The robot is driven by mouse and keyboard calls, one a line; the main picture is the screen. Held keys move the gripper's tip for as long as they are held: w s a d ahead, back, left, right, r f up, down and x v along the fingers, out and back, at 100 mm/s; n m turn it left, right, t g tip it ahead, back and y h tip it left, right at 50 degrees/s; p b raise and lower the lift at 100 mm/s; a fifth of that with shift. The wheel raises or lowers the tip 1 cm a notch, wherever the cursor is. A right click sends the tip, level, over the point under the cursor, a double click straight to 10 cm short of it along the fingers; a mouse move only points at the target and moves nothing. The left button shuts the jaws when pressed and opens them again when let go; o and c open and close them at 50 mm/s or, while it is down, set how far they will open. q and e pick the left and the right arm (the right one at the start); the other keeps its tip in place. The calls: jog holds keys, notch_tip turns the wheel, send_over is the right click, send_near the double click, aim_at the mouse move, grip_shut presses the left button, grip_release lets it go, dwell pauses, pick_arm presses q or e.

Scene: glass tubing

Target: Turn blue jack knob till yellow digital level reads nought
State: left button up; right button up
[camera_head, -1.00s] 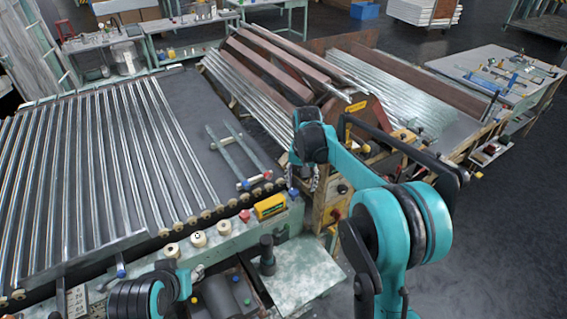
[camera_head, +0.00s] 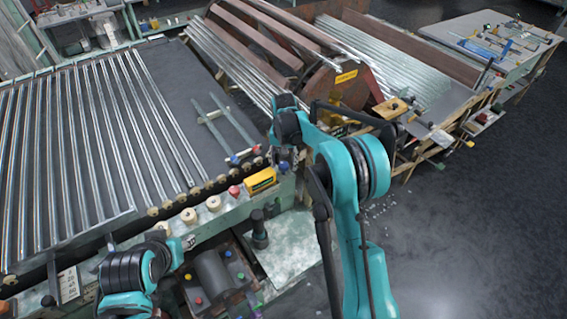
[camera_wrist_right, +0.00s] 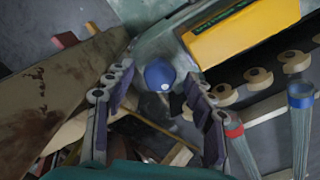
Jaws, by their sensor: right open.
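The yellow digital level (camera_head: 260,181) sits on the green front rail of the tube bed. Its yellow body also shows at the top of the right wrist view (camera_wrist_right: 245,30); its reading cannot be made out. The blue jack knob (camera_wrist_right: 159,75) is just past and between the fingertips in the right wrist view, and shows small right of the level in the head view (camera_head: 284,168). My right gripper (camera_wrist_right: 153,100) is open and empty, pointing at the knob, with no clear contact. My left gripper (camera_head: 187,243) is low at the left by the rail; its fingers are unclear.
Tubes with red and blue ends lie close by in the right wrist view (camera_wrist_right: 300,120). Glass tubes cover the bed (camera_head: 100,140). Floor at the right is mostly clear.

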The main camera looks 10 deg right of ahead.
jog(key=c, duration=1.2)
jog(key=shift+m, duration=0.3)
jog(key=m, duration=1.9)
